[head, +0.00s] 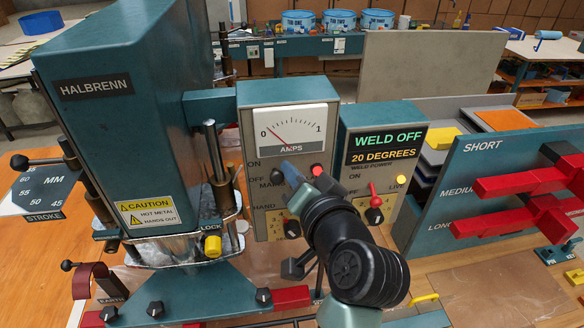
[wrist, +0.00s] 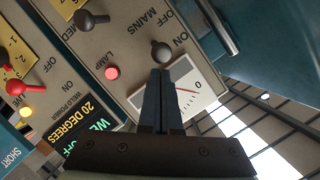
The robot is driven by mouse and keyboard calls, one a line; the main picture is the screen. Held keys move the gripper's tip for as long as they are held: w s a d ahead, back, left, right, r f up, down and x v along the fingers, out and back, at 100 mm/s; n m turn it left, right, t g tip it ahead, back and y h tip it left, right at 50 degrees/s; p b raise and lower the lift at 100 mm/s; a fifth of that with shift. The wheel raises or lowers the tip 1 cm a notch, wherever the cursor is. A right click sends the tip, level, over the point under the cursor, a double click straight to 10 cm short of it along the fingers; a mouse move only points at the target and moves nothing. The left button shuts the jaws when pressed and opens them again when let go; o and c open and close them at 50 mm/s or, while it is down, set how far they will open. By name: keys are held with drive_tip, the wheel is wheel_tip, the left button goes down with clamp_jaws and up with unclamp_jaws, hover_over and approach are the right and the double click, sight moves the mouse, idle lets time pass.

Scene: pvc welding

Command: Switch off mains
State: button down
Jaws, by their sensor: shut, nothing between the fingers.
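The mains switch (wrist: 162,52) is a black ball-ended lever on the grey panel below the amps meter, beside the words ON, OFF and MAINS. In the wrist view its ball lies nearer to ON than to OFF. In the head view it is hidden or hard to make out behind my gripper (head: 288,169). My gripper is shut and empty. Its fingertips (wrist: 161,73) lie at the ball's meter side in the wrist view; I cannot tell whether they touch it. The lamp (wrist: 112,73) beside the switch is red.
The amps meter (head: 290,130) sits just above my fingertips. To the right, the weld panel (head: 385,145) reads WELD OFF and 20 DEGREES, with a red-tipped lever (head: 374,190). The large teal HALBRENN machine (head: 120,100) stands left. A rack with red bars (head: 520,185) stands right.

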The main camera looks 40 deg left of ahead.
drive_tip(key=shift+f+b, duration=0.2)
drive_tip(key=shift+b, duration=0.1)
drive_tip(key=shift+f+y+b, duration=0.1)
drive_tip(key=shift+y+b, duration=0.2)
drive_tip(key=shift+b, duration=0.45)
drive_tip(key=shift+d, duration=0.1)
